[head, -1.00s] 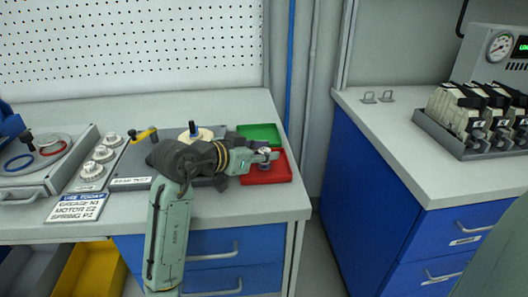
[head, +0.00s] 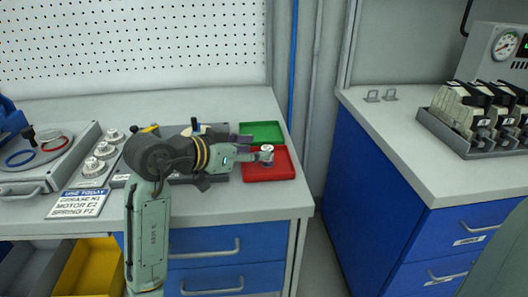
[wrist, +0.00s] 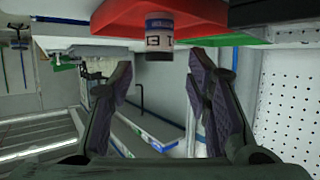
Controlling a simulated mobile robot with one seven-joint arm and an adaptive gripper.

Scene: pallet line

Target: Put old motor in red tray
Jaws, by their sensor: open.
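The old motor (head: 267,153), a small pale cylinder, stands in the red tray (head: 283,171) near its left side. In the wrist view, which is upside down, the motor (wrist: 159,38) shows a label with dark marks and a dark blue band, and it meets the floor of the red tray (wrist: 205,14). My gripper (head: 250,149) is open just left of the motor. In the wrist view both fingers of my gripper (wrist: 160,72) are spread apart with nothing between them, and the motor is beyond the fingertips.
A green tray (head: 262,131) adjoins the red tray at the back. A sign (head: 78,203), white knobs (head: 94,167) and a round-plate device (head: 38,155) stand left on the bench (head: 230,206). A second bench (head: 430,165) with a gauge unit is at right.

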